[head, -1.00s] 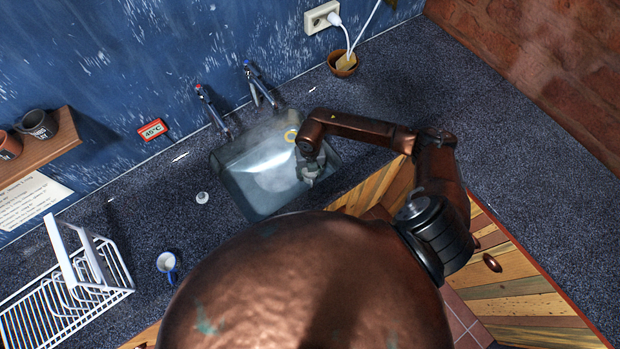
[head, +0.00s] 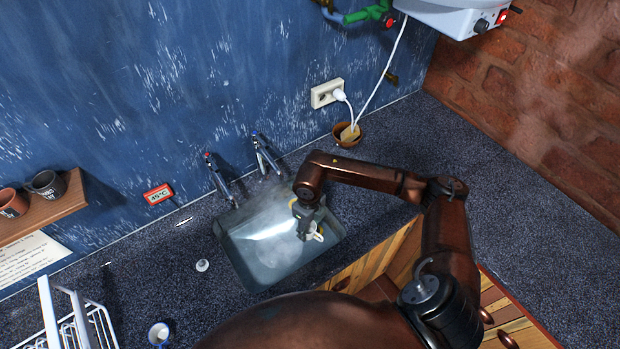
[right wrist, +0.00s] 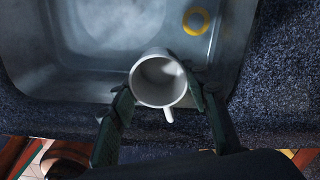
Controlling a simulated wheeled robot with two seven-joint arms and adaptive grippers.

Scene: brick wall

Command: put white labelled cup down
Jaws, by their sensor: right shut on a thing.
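A white cup (right wrist: 147,88) with a handle is between the fingers of my right gripper (right wrist: 160,98) in the right wrist view, its open mouth facing the camera. No label shows on the side I see. In the head view my right gripper (head: 312,228) is over the right part of the sink (head: 262,268), and only a small pale part of what it holds shows there. The gripper is shut on the cup. I cannot tell whether the cup touches the sink. My left gripper is not in view.
A yellow ring (right wrist: 187,22) is in the sink. Two taps (head: 220,185) stand behind the sink. A white and blue cup (head: 158,333) and a white dish rack (head: 88,325) are on the counter at left. A brown bowl (head: 347,134) stands at the back. The right counter is clear.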

